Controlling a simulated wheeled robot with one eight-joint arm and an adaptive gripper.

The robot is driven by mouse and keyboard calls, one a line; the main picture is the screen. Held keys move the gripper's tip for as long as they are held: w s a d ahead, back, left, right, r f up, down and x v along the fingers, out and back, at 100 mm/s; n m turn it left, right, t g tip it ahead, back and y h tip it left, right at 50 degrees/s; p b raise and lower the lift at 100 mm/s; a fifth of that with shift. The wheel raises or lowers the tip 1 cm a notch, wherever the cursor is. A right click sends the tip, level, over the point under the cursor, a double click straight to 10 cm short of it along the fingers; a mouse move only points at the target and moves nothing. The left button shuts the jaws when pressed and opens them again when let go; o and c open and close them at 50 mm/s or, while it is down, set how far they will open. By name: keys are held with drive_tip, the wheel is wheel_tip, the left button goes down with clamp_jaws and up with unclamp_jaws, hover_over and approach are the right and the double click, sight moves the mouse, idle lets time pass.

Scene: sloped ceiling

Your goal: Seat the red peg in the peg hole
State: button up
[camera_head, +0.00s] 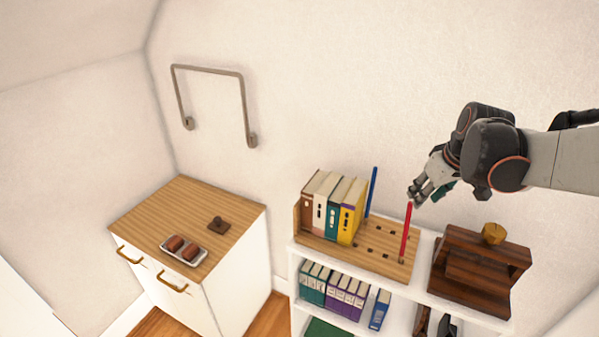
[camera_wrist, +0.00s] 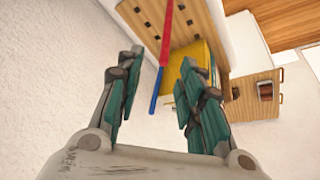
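The red peg (camera_head: 406,232) stands nearly upright at the right end of the wooden peg board (camera_head: 385,264). I cannot tell whether its lower end is in a hole. It also shows in the wrist view (camera_wrist: 167,30), in line with the blue peg (camera_wrist: 157,88). The blue peg (camera_head: 371,190) stands at the back of the board. My gripper (camera_head: 416,197) is close to the red peg's top, just up and right of it. In the wrist view my gripper (camera_wrist: 162,58) has its fingers spread apart with nothing clasped. Dark holes (camera_wrist: 143,26) show in the board.
Several books (camera_head: 333,208) stand on the board's left part. A dark wooden rack (camera_head: 470,272) with a yellowish knob (camera_head: 493,233) is at the right. A cabinet (camera_head: 235,225) with a tray (camera_head: 184,253) stands at left. The wall is close behind.

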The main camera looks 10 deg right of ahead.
sight(408, 211)
drive_tip(key=b+x, duration=0.1)
drive_tip(key=x, duration=0.6)
drive_tip(key=shift+w+f, duration=0.15)
drive_tip(key=shift+a+b+x, duration=0.15)
drive_tip(key=shift+b+x, duration=0.2)
drive_tip(key=shift+x, duration=1.2)
drive_tip(key=shift+a+b+x, duration=0.15)
drive_tip(key=shift+b+x, duration=0.15)
drive_tip(key=shift+x, duration=1.25)
drive_tip(key=shift+c, duration=0.6)
clamp_jaws()
